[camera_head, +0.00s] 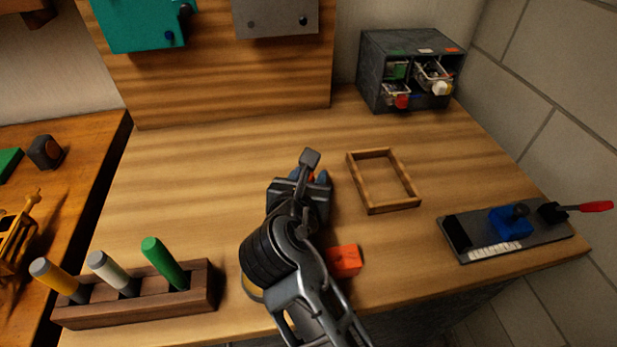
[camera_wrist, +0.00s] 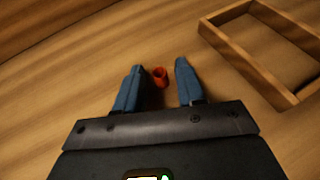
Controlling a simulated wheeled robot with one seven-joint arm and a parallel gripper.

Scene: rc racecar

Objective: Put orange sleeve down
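The orange sleeve (camera_wrist: 160,76) is a small orange-red cylinder between the two blue fingers of my gripper (camera_wrist: 160,66) in the wrist view. A gap shows on each side of it, so the fingers are apart and not closed on it. It appears to stand on the wooden tabletop. In the head view only a sliver of the sleeve (camera_head: 311,177) shows between the fingertips; my gripper (camera_head: 310,175) and arm hide the rest.
An empty wooden frame (camera_head: 354,182) lies right of my gripper. An orange block (camera_head: 343,261) sits beside my arm. A wooden holder (camera_head: 205,287) with colored cylinders is front left, a grey fixture (camera_head: 467,238) right, and a drawer cabinet (camera_head: 410,42) at the back. The tabletop's left-middle is clear.

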